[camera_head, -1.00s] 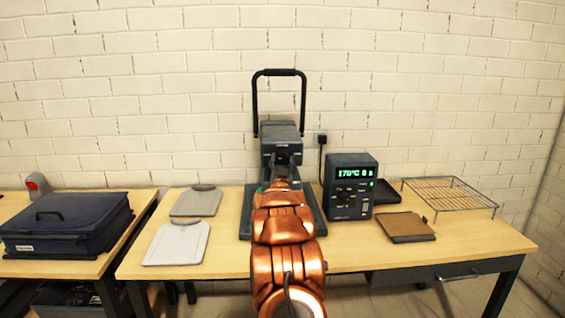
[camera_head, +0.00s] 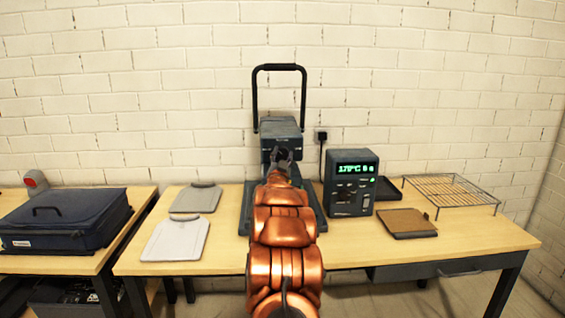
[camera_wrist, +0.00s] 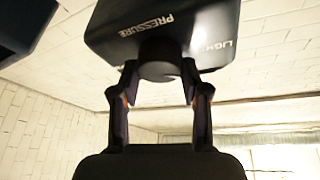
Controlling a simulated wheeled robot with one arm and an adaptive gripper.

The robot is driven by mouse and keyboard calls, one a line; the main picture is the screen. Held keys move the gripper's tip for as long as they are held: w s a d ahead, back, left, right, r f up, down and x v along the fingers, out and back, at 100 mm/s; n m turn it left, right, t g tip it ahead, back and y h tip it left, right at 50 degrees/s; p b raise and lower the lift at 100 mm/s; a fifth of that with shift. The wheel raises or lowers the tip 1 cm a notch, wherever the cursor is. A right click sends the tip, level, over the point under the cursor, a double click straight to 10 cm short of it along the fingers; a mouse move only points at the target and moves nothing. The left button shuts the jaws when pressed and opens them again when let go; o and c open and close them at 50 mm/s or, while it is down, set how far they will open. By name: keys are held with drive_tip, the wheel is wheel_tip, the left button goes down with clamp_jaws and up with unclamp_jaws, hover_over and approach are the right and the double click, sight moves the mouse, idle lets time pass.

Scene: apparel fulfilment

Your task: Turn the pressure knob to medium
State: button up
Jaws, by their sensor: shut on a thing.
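The heat press (camera_head: 280,126), a dark machine with a tall black U-shaped handle, stands at the back middle of the table. In the wrist view, its dark housing (camera_wrist: 110,32) carries the words PRESSURE and part of LIGHT. The round dark pressure knob (camera_wrist: 160,58) sticks out below these words. My gripper (camera_wrist: 160,75) is shut on the knob, one finger on each side. The knob's pointer and exact setting cannot be made out. In the head view, my gripper (camera_head: 282,155) is at the front of the press, and my copper arm hides part of the press base.
A control box (camera_head: 350,190) with a green display stands right of the press. Further right are a brown pad (camera_head: 406,224) and a wire rack (camera_head: 450,192). Grey boards (camera_head: 175,240) lie left. A blue case (camera_head: 65,222) sits on the left table.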

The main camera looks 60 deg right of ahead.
drive_tip(key=m, duration=0.1)
drive_tip(key=m+g+b, duration=0.1)
drive_tip(key=shift+w+a+f+m+b, duration=0.1)
drive_tip(key=shift+w+f+m+b, duration=0.1)
drive_tip(key=shift+m+b, duration=0.1)
drive_tip(key=m, duration=0.1)
drive_tip(key=m+g+b, duration=0.1)
drive_tip(key=m, duration=0.1)
drive_tip(key=m+g, duration=0.1)
drive_tip(key=shift+r+m, duration=0.25)
drive_tip(key=shift+m, duration=0.05)
drive_tip(key=m+g, duration=0.1)
drive_tip(key=m, duration=0.1)
drive_tip(key=m+y, duration=0.1)
drive_tip(key=m, duration=0.1)
drive_tip(key=shift+s+r+g+p, duration=0.15)
drive_tip(key=shift+r+g+p, duration=0.05)
drive_tip(key=shift+g+p, duration=0.2)
drive_tip(key=shift+f+m+y+p, duration=0.1)
drive_tip(key=shift+m+y+p, duration=0.3)
drive_tip(key=shift+m, duration=0.7)
drive_tip(key=o, duration=1.1)
drive_tip(key=shift+o, duration=0.2)
